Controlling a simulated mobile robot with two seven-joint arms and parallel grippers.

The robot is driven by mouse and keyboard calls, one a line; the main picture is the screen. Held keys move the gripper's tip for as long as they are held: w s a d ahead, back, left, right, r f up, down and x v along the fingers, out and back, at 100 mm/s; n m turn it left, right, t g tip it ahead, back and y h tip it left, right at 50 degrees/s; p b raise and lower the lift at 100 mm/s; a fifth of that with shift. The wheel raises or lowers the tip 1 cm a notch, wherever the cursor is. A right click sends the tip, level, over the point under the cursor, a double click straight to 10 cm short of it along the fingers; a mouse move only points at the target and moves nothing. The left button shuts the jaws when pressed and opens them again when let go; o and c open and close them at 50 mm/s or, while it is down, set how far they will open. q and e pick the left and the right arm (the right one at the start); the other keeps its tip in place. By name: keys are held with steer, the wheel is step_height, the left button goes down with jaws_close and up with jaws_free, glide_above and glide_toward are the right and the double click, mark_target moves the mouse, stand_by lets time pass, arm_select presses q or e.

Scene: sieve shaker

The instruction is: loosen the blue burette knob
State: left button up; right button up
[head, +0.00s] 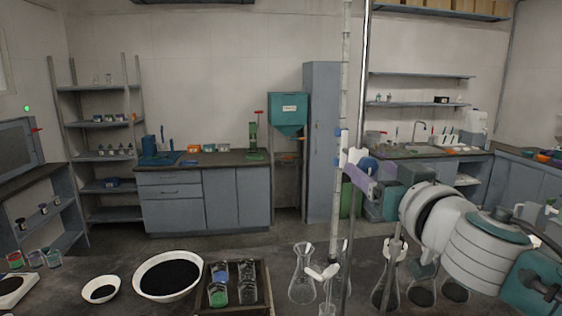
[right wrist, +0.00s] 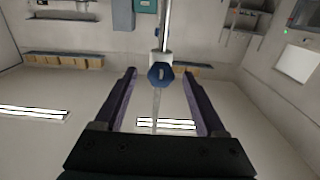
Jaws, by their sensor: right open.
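The blue burette knob (right wrist: 161,75) is a faceted knob on a white stopcock body. In the right wrist view it sits between the tips of my right gripper (right wrist: 160,84), with a gap on both sides. My right gripper (head: 356,168) is open and reaches in from the right at the burette. The burette (head: 345,80) is a tall, upright, clear tube beside a metal rod. My left gripper is in neither view.
Flasks, including a clear one (head: 302,275), stand on the dark bench below the burette. A wooden tray (head: 264,283) with jars and a white bowl (head: 168,276) of black grains are to the left. The metal rod (head: 364,80) stands close to my right gripper.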

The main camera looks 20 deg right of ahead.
steer(key=shift+w, duration=0.45)
jaws_close()
stand_by(0.4)
